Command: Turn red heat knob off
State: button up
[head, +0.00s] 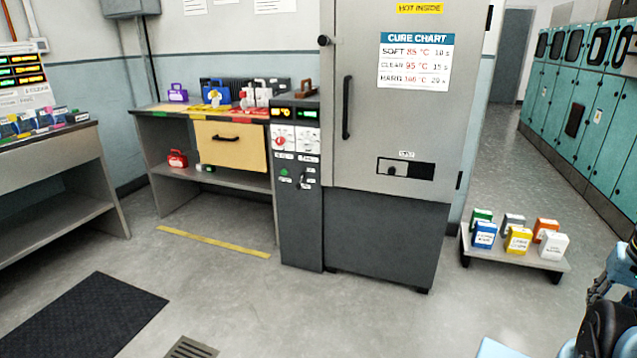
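The control column (299,215) is a dark grey narrow cabinet standing against the left side of the grey cure oven (385,120). Near its top are an orange display (282,113) and a green display (307,113). Below the orange display, a small red knob (279,142) sits on a white plate; its pointer angle is too small to read. A second white plate (308,146) is beside it on the right. Lower on the column are a small green button and other small controls. Parts of my arm show at the lower right edge, far from the column; my gripper's fingers are not visible.
A workbench (240,183) with a yellow drawer and several coloured items stands left of the column. A low platform (515,256) with several coloured boxes is right of the oven. A dark mat (85,315) and yellow floor strip (213,241) lie left. Floor before the column is clear.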

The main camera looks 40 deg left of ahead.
aim_at(280, 141)
jog(key=u, duration=1.7)
